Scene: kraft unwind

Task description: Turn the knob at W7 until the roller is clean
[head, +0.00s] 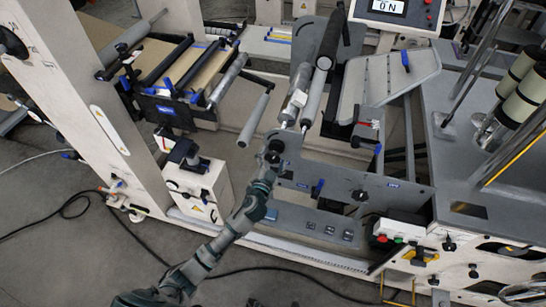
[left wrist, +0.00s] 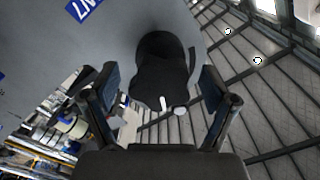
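The black knob (left wrist: 160,75) sits on a grey plate (left wrist: 50,60) in the left wrist view, with a blue label (left wrist: 83,9) beside it that is cut off and seems to end in 7. My left gripper (left wrist: 163,95) is open, one finger on each side of the knob, with gaps showing. In the head view my left gripper (head: 267,174) reaches up to a dark knob (head: 275,148) on the machine's front plate. Grey rollers (head: 313,95) rise behind this plate; I cannot tell whether they are clean. My right gripper is not in view.
The grey front plate (head: 335,180) carries other black knobs (head: 360,195) and blue clips. A control box with red and green buttons (head: 397,238) is at its lower right. A white post (head: 85,110) stands at left. Black cables (head: 130,235) lie on the floor.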

